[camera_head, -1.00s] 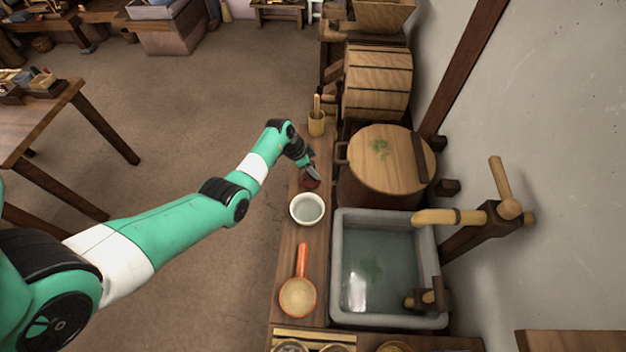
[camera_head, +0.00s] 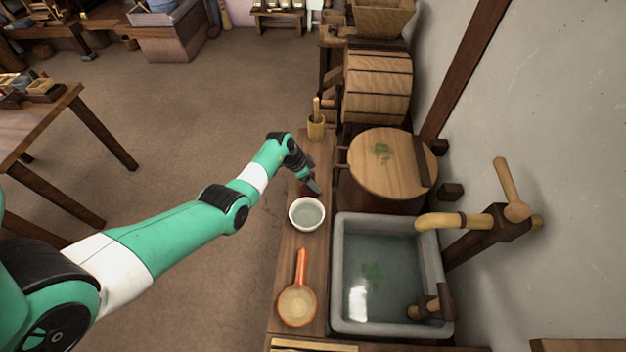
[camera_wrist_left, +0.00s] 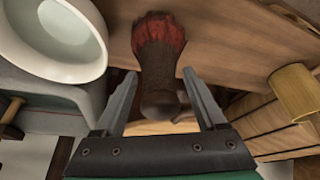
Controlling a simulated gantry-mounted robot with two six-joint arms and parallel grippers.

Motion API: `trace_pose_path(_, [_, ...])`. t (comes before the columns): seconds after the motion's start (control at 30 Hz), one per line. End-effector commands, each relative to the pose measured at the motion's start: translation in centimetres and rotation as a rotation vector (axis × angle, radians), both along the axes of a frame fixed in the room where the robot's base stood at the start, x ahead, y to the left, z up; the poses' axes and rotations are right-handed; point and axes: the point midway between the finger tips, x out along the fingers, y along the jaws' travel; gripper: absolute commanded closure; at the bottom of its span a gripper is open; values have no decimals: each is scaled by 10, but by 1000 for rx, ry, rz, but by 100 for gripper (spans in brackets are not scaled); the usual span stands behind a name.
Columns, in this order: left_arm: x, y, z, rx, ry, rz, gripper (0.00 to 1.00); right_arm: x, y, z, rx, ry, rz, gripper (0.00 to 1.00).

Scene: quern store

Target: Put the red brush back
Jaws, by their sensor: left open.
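The red brush (camera_wrist_left: 159,38) shows in the left wrist view, with red bristles pointing away and a dark rounded handle. It is on the wooden shelf beside the white bowl (camera_wrist_left: 50,40). My left gripper (camera_wrist_left: 160,76) is open, with one finger on each side of the handle; I cannot tell whether they touch it. In the head view my left gripper (camera_head: 314,188) is just above the white bowl (camera_head: 306,213) in the picture and hides the brush. My right gripper is out of view.
A bamboo cup (camera_head: 316,128) holding a stick stands farther back on the shelf; it also shows in the wrist view (camera_wrist_left: 296,92). The stone sink (camera_head: 338,280) and lidded tub (camera_head: 388,160) stand to the right.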

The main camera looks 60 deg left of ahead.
Motion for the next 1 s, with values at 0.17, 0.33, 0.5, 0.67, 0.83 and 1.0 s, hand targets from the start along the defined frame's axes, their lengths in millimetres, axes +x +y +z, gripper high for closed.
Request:
trace_pose_path(0.17, [0,0,5,1,-1,0,27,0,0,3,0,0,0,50])
trace_pose_path(0.33, [-10,2,35,2,-2,2,27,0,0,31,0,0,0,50])
trace_pose_path(0.5, [-27,5,75,2,-2,2,27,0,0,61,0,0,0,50])
trace_pose_path(0.67, [-40,7,102,0,-2,1,27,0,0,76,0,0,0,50])
trace_pose_path(0.83, [-47,7,113,0,0,1,27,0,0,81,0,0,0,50])
trace_pose_path(1.0, [-48,7,113,-1,0,1,27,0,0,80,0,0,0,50])
